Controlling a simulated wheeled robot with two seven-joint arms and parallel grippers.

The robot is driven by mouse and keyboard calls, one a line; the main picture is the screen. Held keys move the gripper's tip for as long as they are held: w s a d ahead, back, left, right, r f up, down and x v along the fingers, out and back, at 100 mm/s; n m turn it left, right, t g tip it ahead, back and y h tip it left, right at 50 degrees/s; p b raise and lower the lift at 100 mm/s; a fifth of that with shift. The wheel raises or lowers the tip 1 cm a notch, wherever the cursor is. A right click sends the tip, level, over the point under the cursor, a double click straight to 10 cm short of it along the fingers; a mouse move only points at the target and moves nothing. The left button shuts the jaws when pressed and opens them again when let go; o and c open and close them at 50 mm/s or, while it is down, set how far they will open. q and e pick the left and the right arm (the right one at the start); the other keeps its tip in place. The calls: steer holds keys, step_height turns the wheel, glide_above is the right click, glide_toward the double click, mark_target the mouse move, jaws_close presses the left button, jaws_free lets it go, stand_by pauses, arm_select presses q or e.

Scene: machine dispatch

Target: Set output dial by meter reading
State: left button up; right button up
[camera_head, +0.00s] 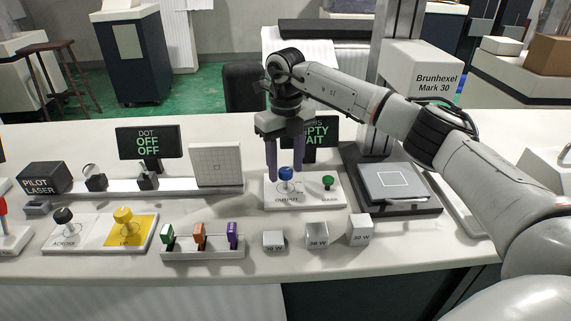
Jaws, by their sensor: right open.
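The blue output dial (286,173) stands on a white panel (311,202) marked OUTPUT. A green knob (328,182) marked MARK is on the same panel, to its right. My right gripper (285,172) points down with its two purple fingers apart, one on each side of the blue dial. I cannot tell whether they touch it. A dark display (322,132) behind the gripper is partly hidden; its visible letters read like "PTY" and "AIT". Another display (149,143) reads DOT OFF OFF. My left gripper is not in view.
Cubes marked 30 W (317,235) stand in front of the panel. A rack with green, orange and purple pieces (203,253) is to their left. A yellow-knob panel (130,233) lies further left. A black-framed plate (391,181) is at right, below my arm.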

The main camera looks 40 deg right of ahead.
steer(key=c, duration=1)
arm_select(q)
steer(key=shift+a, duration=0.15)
arm_select(e)
steer(key=shift+c, duration=0.3)
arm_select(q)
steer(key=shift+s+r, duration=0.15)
arm_select(e)
steer(key=shift+r, duration=0.1)
steer(key=shift+n+p, duration=0.5)
steer(key=shift+n, duration=0.2)
steer(key=shift+r+n+p, duration=0.1)
steer(key=shift+n+p, duration=0.3)
steer(key=shift+n, duration=0.3)
steer(key=n+p, duration=0.1)
steer(key=n, duration=0.1)
steer(key=shift+n, duration=0.4)
steer(key=n, duration=0.3)
steer(key=shift+w+p, duration=0.1)
steer(key=shift+p, duration=0.2)
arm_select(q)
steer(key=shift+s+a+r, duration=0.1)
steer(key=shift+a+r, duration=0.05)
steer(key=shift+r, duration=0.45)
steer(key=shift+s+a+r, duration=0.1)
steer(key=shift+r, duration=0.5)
arm_select(e)
steer(key=shift+n, duration=1.6)
